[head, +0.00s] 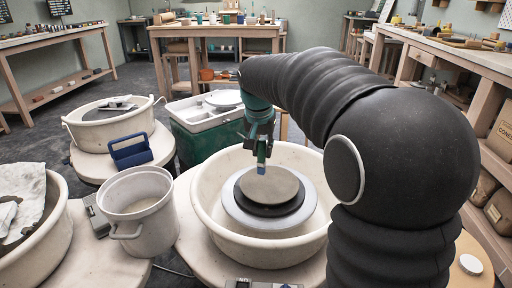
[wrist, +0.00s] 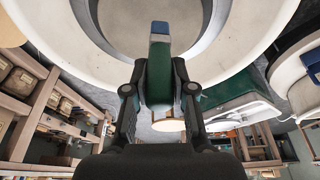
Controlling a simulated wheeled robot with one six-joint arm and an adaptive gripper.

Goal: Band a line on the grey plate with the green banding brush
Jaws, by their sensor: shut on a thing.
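The grey plate (head: 270,186) is a flat round disc lying on a black disc (head: 246,207) above the light wheel head (head: 238,218), inside a cream basin (head: 202,205). My gripper (head: 261,138) is above the far edge of the plate, shut on the green banding brush (wrist: 158,78). The brush points down in the head view, its bluish tip (head: 261,170) close over the far left part of the plate. I cannot tell whether the tip touches the plate. In the wrist view the brush stands between both fingers. No line shows on the plate.
A white bucket (head: 140,220) stands left of the basin. A blue-handled object (head: 130,151) sits on the further wheel table. A green tub with a white tray (head: 206,112) is behind the basin. Work tables line the walls. My arm hides the right side.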

